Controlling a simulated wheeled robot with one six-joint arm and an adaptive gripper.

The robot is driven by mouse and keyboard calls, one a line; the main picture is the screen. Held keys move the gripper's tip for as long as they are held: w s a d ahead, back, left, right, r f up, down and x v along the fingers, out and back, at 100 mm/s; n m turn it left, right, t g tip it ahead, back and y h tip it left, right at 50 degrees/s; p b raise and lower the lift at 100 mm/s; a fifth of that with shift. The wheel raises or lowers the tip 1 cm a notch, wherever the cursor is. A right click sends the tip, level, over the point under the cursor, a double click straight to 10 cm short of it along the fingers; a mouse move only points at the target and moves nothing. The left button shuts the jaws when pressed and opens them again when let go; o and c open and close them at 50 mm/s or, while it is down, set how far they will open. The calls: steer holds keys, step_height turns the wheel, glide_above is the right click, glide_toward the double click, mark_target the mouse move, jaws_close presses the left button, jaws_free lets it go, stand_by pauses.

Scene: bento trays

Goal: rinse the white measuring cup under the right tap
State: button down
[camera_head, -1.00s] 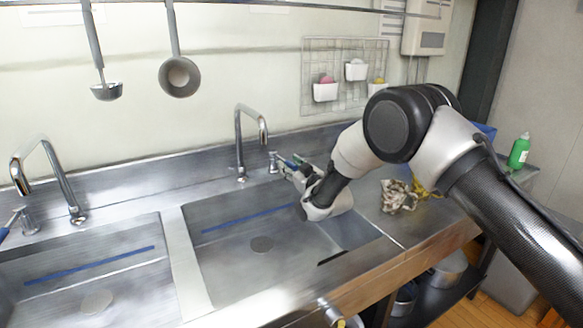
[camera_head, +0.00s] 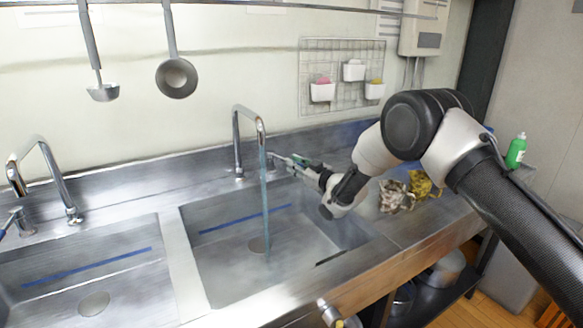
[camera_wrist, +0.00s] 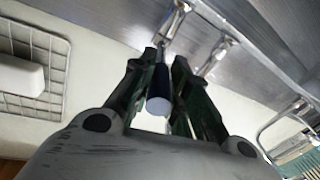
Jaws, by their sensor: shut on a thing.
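The right tap (camera_head: 237,140) stands behind the right sink (camera_head: 215,270), and a stream of water (camera_head: 265,205) runs from its spout to the sink floor. My gripper (camera_head: 300,163) is beside this tap, on its right. In the wrist view, my gripper (camera_wrist: 163,65) is shut on the tap's lever handle (camera_wrist: 158,103), which has a dark blue sleeve and a pale round end. I cannot make out the white measuring cup in either view.
The left tap (camera_head: 42,145) stands behind the left sink (camera_head: 60,290). Crumpled cloths (camera_head: 395,195) and a green bottle (camera_head: 516,151) are on the right counter.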

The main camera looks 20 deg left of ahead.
steer(key=c, duration=1.3)
jaws_free()
steer(key=v, duration=1.2)
steer(key=shift+w+d, duration=0.1)
